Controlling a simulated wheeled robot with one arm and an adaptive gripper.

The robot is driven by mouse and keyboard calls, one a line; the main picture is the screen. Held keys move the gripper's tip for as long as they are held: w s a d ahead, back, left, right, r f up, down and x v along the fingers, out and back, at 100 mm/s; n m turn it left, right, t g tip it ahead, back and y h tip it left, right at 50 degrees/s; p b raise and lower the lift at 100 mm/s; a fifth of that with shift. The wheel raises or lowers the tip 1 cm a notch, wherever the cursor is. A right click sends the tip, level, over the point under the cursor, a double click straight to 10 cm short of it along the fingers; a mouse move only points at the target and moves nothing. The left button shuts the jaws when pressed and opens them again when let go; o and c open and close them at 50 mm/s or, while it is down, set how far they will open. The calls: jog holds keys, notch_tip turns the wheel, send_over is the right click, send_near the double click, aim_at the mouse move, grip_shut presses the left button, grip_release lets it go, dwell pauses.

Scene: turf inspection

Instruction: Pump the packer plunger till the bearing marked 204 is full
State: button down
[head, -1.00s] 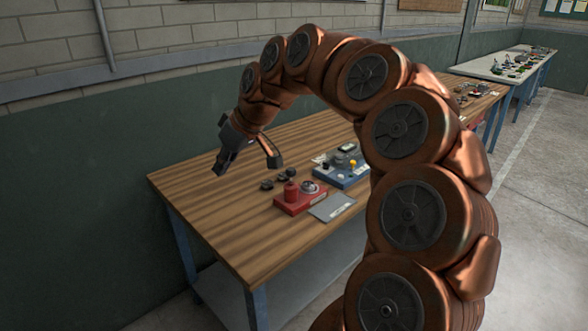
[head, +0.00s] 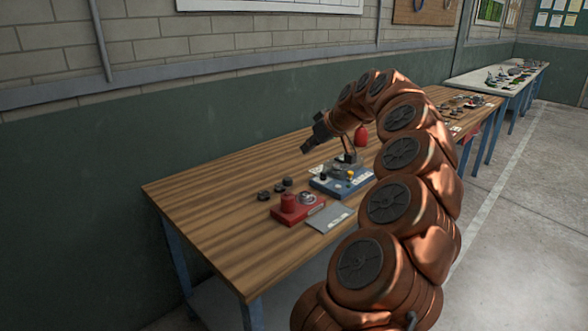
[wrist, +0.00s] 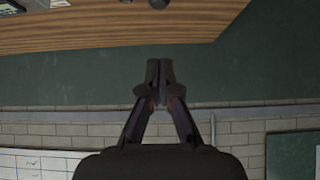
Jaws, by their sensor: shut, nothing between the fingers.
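My gripper (head: 308,148) is raised above the back of the wooden bench, above and behind the blue unit, and touches nothing. In the wrist view its two fingers (wrist: 159,72) meet at the tips, with nothing between them. A red base (head: 284,215) near the bench's front edge carries a red cylinder (head: 288,202) and a silver ring-shaped part (head: 307,198). It may be the packer, but I cannot tell. Several small dark round pieces (head: 263,195) lie behind and left of it; they could be bearings. No 204 mark is readable.
A grey plate (head: 330,219) lies right of the red base. The blue unit (head: 342,184) with small parts stands behind it. A red bottle (head: 361,136) stands farther back, close to my arm. The bench's left half (head: 205,190) is bare. A green and brick wall runs behind.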

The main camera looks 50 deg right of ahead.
jog(key=p, duration=0.3)
send_over(290, 180)
notch_tip(290, 180, down, 8)
jog(key=shift+s+f, duration=0.1)
jog(key=shift+s, duration=0.05)
jog(key=shift+f+p, duration=0.55)
jog(key=shift+f, duration=0.85)
notch_tip(290, 180, down, 2)
jog(key=b, duration=0.3)
jog(key=shift+f, duration=0.1)
jog(key=shift+s+f, duration=0.1)
